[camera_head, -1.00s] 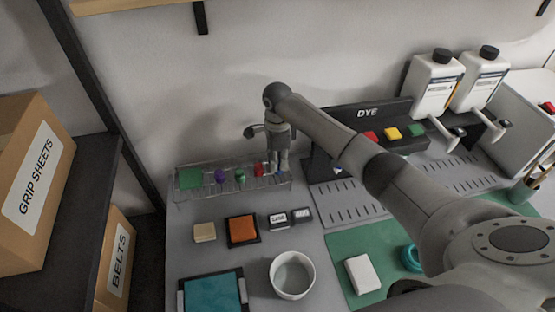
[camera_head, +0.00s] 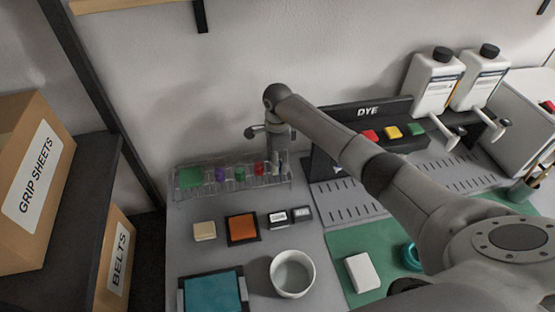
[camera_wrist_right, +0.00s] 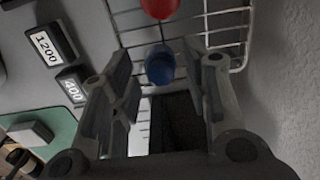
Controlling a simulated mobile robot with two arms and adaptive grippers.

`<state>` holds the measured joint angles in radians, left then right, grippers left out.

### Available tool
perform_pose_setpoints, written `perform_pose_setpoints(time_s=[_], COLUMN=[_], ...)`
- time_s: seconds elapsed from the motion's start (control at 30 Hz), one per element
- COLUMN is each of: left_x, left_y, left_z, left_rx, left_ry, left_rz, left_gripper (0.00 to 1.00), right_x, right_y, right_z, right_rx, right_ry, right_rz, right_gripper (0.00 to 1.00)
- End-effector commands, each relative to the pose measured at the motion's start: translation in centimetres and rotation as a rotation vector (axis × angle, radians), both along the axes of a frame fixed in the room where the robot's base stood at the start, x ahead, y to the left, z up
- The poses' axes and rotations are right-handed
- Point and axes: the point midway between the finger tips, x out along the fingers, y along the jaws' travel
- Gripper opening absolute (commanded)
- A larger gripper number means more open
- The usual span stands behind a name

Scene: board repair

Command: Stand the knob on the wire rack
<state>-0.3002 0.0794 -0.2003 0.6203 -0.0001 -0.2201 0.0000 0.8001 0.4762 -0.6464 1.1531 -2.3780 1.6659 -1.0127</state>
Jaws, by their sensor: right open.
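The wire rack (camera_head: 181,198) stands against the back wall, left of the dye stand. A purple knob (camera_head: 220,174), a green knob (camera_head: 239,174) and a red knob (camera_head: 259,169) stand on it in a row. My right gripper (camera_head: 278,172) is over the rack's right end. In the right wrist view, my right gripper (camera_wrist_right: 164,75) is open, with a blue knob (camera_wrist_right: 160,66) between its fingertips, apart from both fingers. The red knob (camera_wrist_right: 160,6) is just beyond it. The blue knob's base is hidden. My left gripper is not in view.
In front lie an orange pad (camera_head: 242,228), a tan block (camera_head: 204,231) and two labelled blocks (camera_head: 277,217). A white bowl (camera_head: 293,274) stands nearer. The dye stand (camera_head: 345,120) is close at the right.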

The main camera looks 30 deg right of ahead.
Motion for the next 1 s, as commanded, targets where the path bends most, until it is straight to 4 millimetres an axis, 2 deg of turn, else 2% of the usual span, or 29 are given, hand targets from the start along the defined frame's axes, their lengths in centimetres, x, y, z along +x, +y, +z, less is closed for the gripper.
perform_pose_setpoints(time_s=[0.17, 0.4, 0.53, 0.7, 1.0], left_x=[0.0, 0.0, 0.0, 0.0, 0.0], left_y=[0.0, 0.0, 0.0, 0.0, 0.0], left_z=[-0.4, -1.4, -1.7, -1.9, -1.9], left_rx=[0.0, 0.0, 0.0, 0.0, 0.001], left_ry=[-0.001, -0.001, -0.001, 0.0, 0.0], left_rz=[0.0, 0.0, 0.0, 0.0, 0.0], left_gripper=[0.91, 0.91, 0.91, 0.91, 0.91], right_x=[0.2, 0.1, 0.1, 0.0, 0.0], right_y=[-0.1, 0.0, -0.1, 0.0, 0.0], right_z=[2.7, 8.0, 10.3, 11.8, 12.1], right_rx=[-0.001, 0.0, 0.0, 0.0, 0.0], right_ry=[-0.006, -0.005, -0.004, -0.001, 0.001], right_rz=[0.0, 0.001, -0.001, 0.0, 0.0], right_gripper=[0.43, 0.43, 0.43, 0.43, 0.43])
